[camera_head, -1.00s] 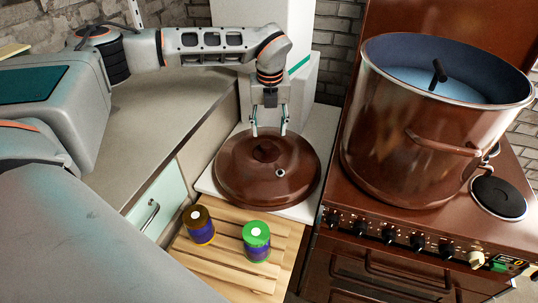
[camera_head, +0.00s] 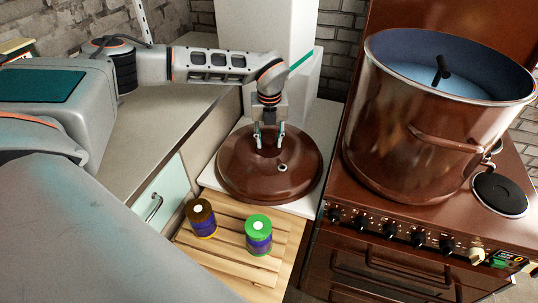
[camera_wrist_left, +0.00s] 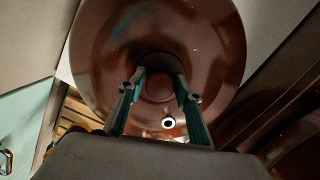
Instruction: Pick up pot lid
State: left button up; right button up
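The pot lid (camera_head: 246,180) is a round, glossy brown disc lying flat on a white surface between the counter and the stove. It has a knob in its middle and a small light-rimmed hole near its edge. My left gripper (camera_head: 269,143) points down at the lid's middle, its two fingers apart on either side of the knob. In the left wrist view the lid (camera_wrist_left: 110,62) fills the upper middle, and the open fingers of the left gripper (camera_wrist_left: 160,82) flank the knob (camera_wrist_left: 160,85). Contact with the knob cannot be told. My right gripper is not in view.
A large brown pot (camera_head: 400,150) with bluish contents stands on the brown stove (camera_head: 350,200) at right. Two cans, one dark-topped (camera_head: 201,219) and one green-topped (camera_head: 258,236), stand on a wooden slatted rack (camera_head: 226,252) in front of the lid. A grey counter (camera_head: 160,130) lies left.

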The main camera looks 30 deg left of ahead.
pick_arm(q)
grip_shut()
jog(key=shift+w+r, duration=0.1)
